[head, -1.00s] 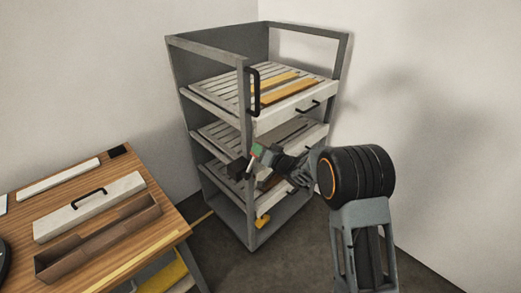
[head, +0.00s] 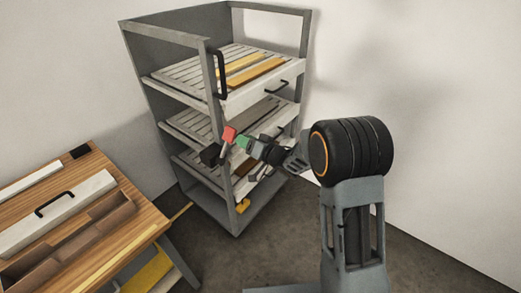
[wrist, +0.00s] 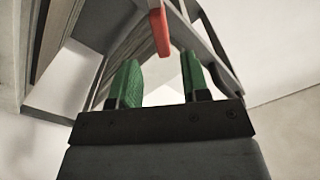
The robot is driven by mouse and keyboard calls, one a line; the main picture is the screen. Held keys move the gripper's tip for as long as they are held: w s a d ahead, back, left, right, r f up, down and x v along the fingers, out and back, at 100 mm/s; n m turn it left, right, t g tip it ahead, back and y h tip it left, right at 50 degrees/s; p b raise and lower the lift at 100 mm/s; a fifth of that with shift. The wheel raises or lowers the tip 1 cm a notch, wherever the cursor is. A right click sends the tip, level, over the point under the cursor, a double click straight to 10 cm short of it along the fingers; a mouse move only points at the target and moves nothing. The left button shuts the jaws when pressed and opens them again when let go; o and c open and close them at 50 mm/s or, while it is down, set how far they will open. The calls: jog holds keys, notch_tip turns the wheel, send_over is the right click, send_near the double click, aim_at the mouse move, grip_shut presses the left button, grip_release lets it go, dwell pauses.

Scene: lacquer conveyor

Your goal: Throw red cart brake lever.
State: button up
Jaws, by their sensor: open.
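The grey shelf cart (head: 212,75) stands in the corner, holding slatted trays on several levels. The red lever (head: 229,135) shows at the cart's front post, about mid-height. In the wrist view the red lever (wrist: 160,32) hangs into the picture at top centre, ahead of my fingers. My gripper (head: 241,142) is just to the right of the lever in the head view. In the wrist view my gripper (wrist: 160,80) is open, its two green fingers apart with nothing between them. The lever appears beyond the fingertips; I cannot tell whether they touch.
A wooden table (head: 150,212) at the lower left holds a long white box (head: 60,208) with a black handle and a brown divided tray (head: 85,240). A small yellow piece (head: 243,206) sits low on the cart. Dark floor (head: 285,240) is open in front of the cart.

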jog(key=v, duration=0.6)
jog(key=shift+s+d+b, duration=0.25)
jog(key=shift+s+b, duration=0.05)
jog(key=w+d+f+h, duration=0.2)
jog(key=d+f+h, duration=0.4)
jog(key=f+h, duration=0.1)
jog(key=s+d+f+m+g+h, duration=0.1)
jog(key=s+d+g+h, duration=0.3)
jog(key=s+d+h, duration=0.3)
jog(key=s+a+r+g, duration=0.1)
jog(key=s+r+g, duration=0.1)
jog(key=s+r, duration=0.3)
jog(key=s+a+r+m+g, duration=0.1)
jog(key=s+r, duration=0.5)
jog(key=s, duration=0.7)
jog(key=shift+r+g+y+p, duration=0.25)
jog(key=shift+g+p, duration=0.2)
jog(key=shift+g, duration=0.25)
